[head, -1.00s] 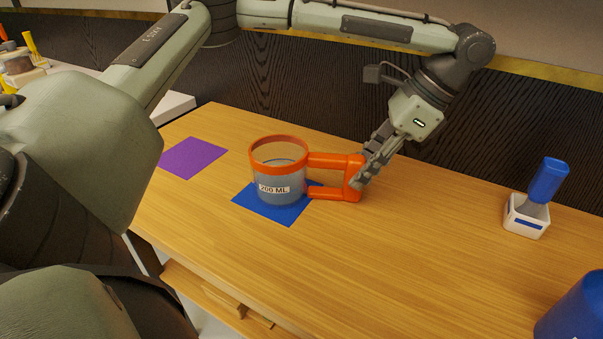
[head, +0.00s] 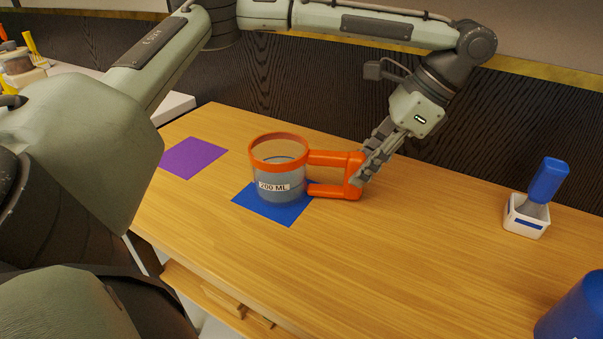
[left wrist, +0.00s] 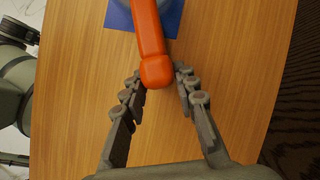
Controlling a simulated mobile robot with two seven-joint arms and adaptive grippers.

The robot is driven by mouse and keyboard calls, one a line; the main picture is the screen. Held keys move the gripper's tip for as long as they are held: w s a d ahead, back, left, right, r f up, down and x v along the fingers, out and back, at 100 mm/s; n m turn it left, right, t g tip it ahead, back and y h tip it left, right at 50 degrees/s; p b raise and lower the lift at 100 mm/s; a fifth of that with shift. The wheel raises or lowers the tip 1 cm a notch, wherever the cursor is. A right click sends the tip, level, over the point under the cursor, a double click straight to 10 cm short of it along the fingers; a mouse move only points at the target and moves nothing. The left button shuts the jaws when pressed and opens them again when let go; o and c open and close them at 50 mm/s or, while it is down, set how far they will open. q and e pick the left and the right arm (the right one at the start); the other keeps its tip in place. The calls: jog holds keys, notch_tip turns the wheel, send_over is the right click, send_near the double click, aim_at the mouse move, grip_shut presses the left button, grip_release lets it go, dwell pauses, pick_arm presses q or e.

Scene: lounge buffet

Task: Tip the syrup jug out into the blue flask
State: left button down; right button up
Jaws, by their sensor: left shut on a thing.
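The syrup jug (head: 281,179) is a clear grey-blue cup with an orange rim, an orange handle and a "200 ML" label. It is upright over the blue mat (head: 270,210); whether it touches the mat is hard to tell. My left gripper (head: 364,170) is shut on the jug's handle, to the right of the cup. The left wrist view shows the orange handle (left wrist: 150,45) between the fingers (left wrist: 162,90). A large blue thing (head: 575,310), cut off at the lower right corner, may be the blue flask. My right gripper is not in view.
A purple mat (head: 193,158) lies at the left on the wooden table (head: 400,260). A white holder (head: 526,216) with a blue-handled tool (head: 548,180) stands at the right. The table between the jug and the holder is clear. A dark wall panel runs behind.

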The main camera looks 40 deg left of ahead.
pick_arm(q)
jog(key=shift+r, duration=0.4)
jog(key=shift+r, duration=2.4)
jog(key=c, duration=1.8)
grip_release()
grip_shut()
